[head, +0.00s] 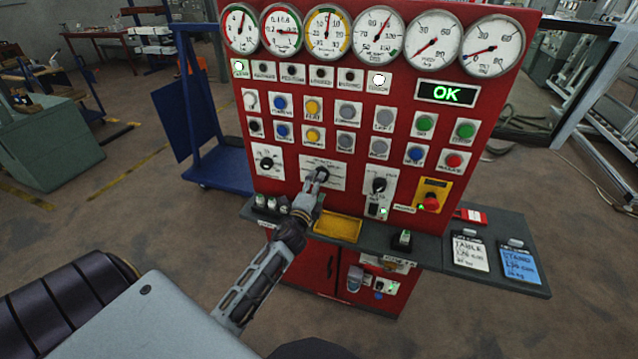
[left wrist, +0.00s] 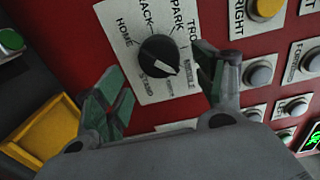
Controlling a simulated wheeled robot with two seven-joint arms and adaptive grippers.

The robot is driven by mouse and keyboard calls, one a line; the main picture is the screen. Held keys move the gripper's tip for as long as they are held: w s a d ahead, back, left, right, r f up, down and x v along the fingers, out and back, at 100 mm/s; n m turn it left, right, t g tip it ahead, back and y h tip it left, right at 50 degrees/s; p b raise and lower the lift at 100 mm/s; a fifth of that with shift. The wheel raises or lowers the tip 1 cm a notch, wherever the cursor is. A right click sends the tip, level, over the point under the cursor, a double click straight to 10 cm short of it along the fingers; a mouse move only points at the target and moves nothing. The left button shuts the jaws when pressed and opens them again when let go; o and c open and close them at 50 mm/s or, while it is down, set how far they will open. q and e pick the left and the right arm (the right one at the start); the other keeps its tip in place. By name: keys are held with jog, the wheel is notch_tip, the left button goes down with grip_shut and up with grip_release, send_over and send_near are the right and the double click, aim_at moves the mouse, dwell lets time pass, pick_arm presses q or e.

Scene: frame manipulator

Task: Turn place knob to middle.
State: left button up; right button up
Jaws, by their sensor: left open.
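The place knob is a round black dial on a white label plate (head: 335,182) low on the red panel. In the left wrist view the knob (left wrist: 158,55) shows a pale pointer mark toward the picture's lower right. Around it are HOME, a label ending in "ACK", PARK and smaller, partly unreadable words, one like STAND. My left gripper (left wrist: 165,88) is open, its green-padded fingers apart on either side of the knob's near side; I cannot tell if they touch it. In the head view my left gripper (head: 314,186) is at the plate, partly covering it. My right gripper is not in view.
Other knobs (head: 380,185), buttons and gauges crowd the panel. A red emergency button on a yellow plate (head: 437,187) is at right. A dark shelf (head: 470,238) juts out below, with a yellow tray (head: 338,229) near my left arm.

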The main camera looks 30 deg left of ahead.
pick_arm(q)
jog(key=v, duration=0.7)
jog(key=shift+s, duration=0.35)
jog(key=shift+n, duration=0.4)
dwell(0.5)
